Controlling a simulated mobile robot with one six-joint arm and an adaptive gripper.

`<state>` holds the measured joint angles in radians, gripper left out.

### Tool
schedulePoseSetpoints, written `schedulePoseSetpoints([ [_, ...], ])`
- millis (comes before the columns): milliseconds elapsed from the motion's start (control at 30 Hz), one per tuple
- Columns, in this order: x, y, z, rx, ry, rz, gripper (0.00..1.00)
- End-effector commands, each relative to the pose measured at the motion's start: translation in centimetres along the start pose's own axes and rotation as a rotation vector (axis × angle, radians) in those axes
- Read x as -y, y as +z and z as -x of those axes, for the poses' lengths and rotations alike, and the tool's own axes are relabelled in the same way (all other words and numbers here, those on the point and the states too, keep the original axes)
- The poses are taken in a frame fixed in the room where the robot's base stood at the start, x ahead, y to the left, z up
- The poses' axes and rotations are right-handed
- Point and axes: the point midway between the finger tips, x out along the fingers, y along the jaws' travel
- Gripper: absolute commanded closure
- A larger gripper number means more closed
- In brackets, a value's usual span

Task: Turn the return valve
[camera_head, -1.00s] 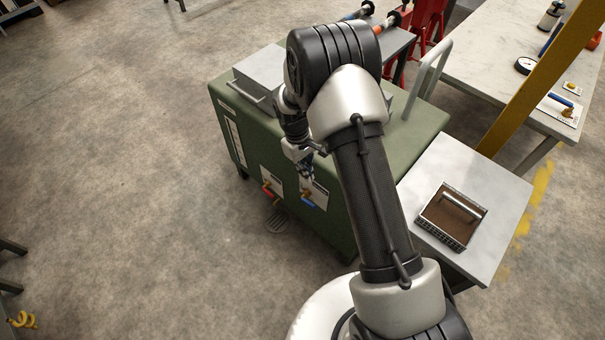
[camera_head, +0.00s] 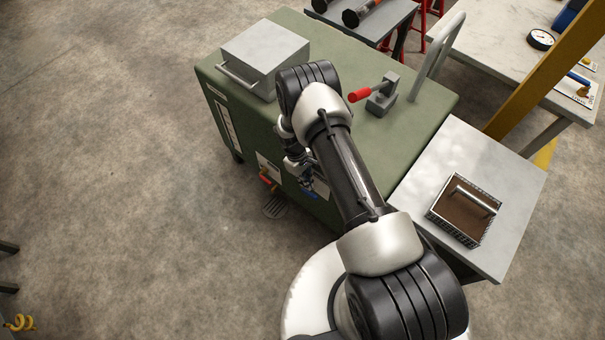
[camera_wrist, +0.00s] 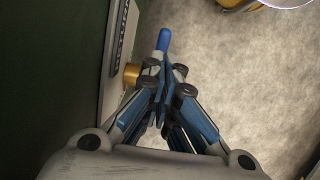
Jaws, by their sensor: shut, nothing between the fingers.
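The return valve shows in the wrist view as a brass body (camera_wrist: 131,74) with a blue handle (camera_wrist: 164,40), beside a plate lettered RETURN (camera_wrist: 121,35). In the head view, part of the blue handle (camera_head: 310,195) shows low on the front of the green cabinet (camera_head: 225,90). My gripper (camera_wrist: 166,76) is shut and empty, its fingertips close by the near end of the blue handle. They overlap it in the picture; I cannot tell whether they touch. The fingers hide part of the valve. In the head view my gripper (camera_head: 312,182) is partly hidden by my arm.
A red-handled valve (camera_head: 266,181) sits left of the blue one on the same cabinet face. A grey box (camera_head: 265,55) and a red-handled lever (camera_head: 380,97) stand on the cabinet top. A side table (camera_head: 510,195) holds a brown tray (camera_head: 437,210).

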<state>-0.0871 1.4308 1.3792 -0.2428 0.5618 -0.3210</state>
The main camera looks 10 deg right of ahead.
Motion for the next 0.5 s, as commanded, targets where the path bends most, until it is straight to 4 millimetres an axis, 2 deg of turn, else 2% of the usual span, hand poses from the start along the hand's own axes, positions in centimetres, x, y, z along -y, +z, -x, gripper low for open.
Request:
schedulePoseSetpoints([
  [33, 0.0, 0.0, -1.2, 0.001, -0.001, 0.000, 1.00],
  [200, 0.0, 0.0, -3.1, 0.001, 0.000, 0.000, 1.00],
  [500, 0.0, 0.0, -3.7, -0.001, 0.001, -0.001, 1.00],
])
